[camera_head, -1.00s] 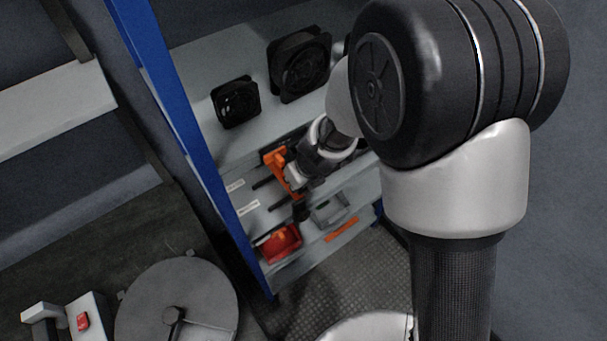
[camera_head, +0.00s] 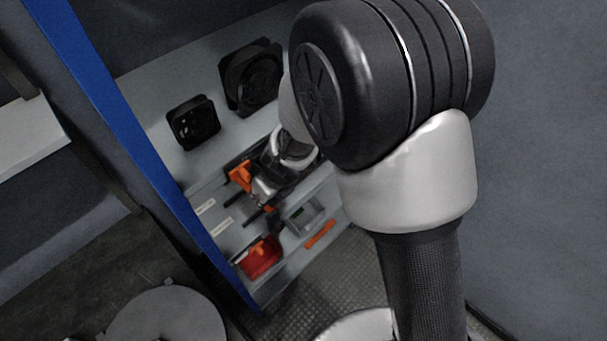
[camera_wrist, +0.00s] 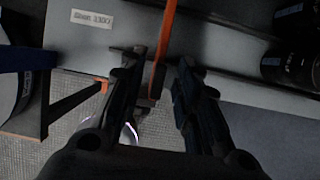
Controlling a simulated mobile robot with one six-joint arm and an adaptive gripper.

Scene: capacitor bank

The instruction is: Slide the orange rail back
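The orange rail (camera_head: 240,174) is on the shelf unit, its upper end showing in the head view and the rest largely hidden by my gripper (camera_head: 263,190). In the wrist view the orange rail (camera_wrist: 167,40) runs as a thin strip from the top edge down between the two black fingers of my gripper (camera_wrist: 162,64). The fingers stand apart on either side of the rail, with a visible gap at least on the right. Whether the left finger touches it I cannot tell.
A red bin (camera_head: 259,258) and a grey bin (camera_head: 304,216) sit below the rail. Two black fans (camera_head: 193,122) stand on the panel above. A blue post (camera_head: 120,125) borders the unit on the left. Black cylinders (camera_wrist: 289,66) stand at right in the wrist view.

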